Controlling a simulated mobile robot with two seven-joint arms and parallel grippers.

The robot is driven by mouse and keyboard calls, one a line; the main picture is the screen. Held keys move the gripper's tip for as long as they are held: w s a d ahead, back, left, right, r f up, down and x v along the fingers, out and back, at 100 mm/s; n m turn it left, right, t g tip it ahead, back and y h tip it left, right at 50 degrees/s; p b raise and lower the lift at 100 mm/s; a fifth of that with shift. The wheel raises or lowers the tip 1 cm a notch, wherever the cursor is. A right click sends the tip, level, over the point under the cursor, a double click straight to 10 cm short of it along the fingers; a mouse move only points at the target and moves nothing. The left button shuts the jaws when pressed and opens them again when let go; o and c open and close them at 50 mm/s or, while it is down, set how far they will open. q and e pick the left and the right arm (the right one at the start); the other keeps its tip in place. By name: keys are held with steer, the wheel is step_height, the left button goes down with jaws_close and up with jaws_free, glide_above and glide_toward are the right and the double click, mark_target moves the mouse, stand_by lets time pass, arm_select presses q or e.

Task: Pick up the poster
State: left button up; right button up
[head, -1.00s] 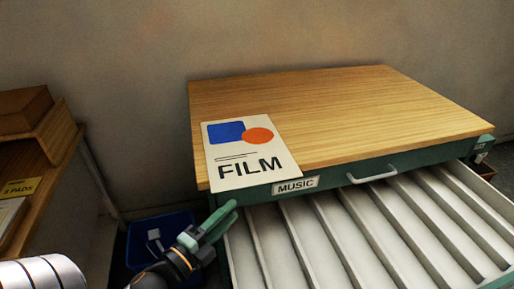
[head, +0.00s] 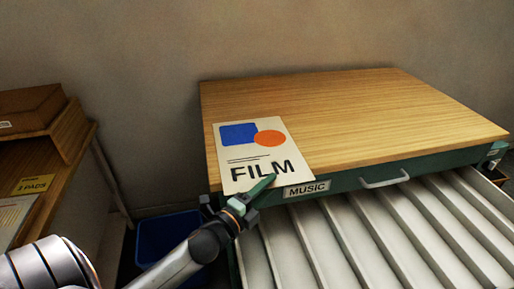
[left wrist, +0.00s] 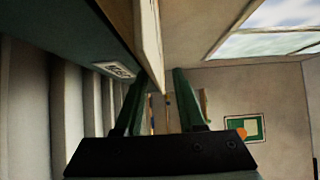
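The poster (head: 232,155) is a cream sheet with a blue rectangle, an orange oval and the word FILM. It lies on the left front of the wooden cabinet top (head: 350,110), its lower edge at the front rim. My left gripper (head: 264,187) is at that edge, one green finger showing over the poster's lower part. In the left wrist view, the gripper (left wrist: 161,75) is open, and the poster's pale edge (left wrist: 151,40) reaches between the fingertips. Contact with the fingers cannot be told. My right gripper is out of view.
A blue bin (head: 165,240) stands on the floor at left. A wooden shelf (head: 60,155) is at far left.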

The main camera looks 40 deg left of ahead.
arm_select(q)
steer(key=shift+w, duration=0.95)
jaws_close()
stand_by(0.7)
